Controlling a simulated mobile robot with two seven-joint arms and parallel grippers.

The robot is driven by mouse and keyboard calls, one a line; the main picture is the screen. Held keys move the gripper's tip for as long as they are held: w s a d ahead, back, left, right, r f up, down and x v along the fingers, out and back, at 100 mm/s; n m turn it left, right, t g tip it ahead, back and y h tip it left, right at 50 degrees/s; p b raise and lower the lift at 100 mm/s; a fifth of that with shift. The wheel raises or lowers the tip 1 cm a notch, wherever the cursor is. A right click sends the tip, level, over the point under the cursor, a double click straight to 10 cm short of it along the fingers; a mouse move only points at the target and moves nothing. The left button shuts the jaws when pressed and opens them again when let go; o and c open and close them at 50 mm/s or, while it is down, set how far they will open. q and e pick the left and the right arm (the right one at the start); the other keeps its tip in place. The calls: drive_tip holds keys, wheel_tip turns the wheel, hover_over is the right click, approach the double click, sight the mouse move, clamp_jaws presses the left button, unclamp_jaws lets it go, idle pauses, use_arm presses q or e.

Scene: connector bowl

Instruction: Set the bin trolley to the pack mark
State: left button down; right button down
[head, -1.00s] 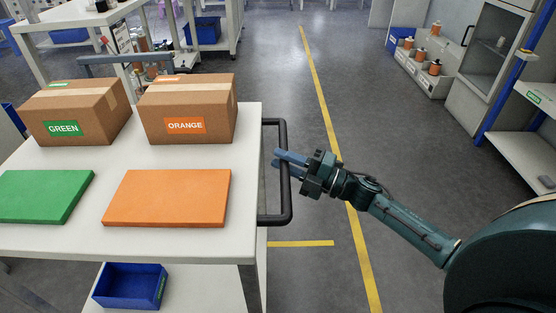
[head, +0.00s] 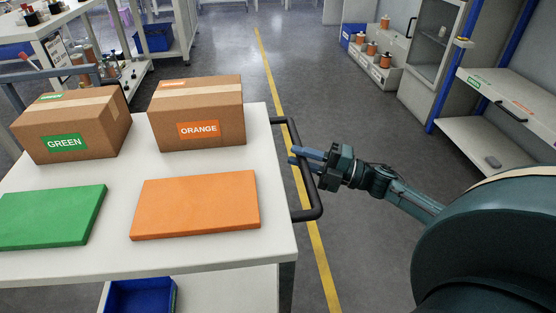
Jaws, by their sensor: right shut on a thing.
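The trolley (head: 115,210) has a white top and fills the left and middle of the head view. Its dark tubular handle (head: 318,203) stands out from its right end. My right gripper (head: 303,160) is shut on the upright bar of this handle, its arm reaching in from the right. On the lower shelf is a blue bin (head: 140,297), partly cut off by the frame's bottom edge. No clearly labelled pack mark shows. A long yellow line (head: 268,72) runs along the floor and passes behind the handle. My left gripper is out of view.
On the trolley top stand the GREEN carton (head: 85,135) and the ORANGE carton (head: 215,103), with a green slab (head: 50,218) and an orange slab (head: 196,205) before them. Shelving (head: 500,160) lines the right. Grey floor (head: 360,255) is open beyond the handle.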

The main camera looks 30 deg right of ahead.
drive_tip(key=s+d, duration=0.2)
drive_tip(key=d, duration=0.3)
drive_tip(key=shift+s+d, duration=0.15)
drive_tip(key=shift+d, duration=0.25)
drive_tip(key=c, duration=1.5)
unclamp_jaws()
drive_tip(key=shift+s+d, duration=0.15)
drive_tip(key=shift+d, duration=0.05)
drive_tip(key=shift+o, duration=1)
drive_tip(key=shift+a, duration=0.1)
drive_tip(key=v, duration=1.3)
drive_tip(key=shift+f, duration=0.1)
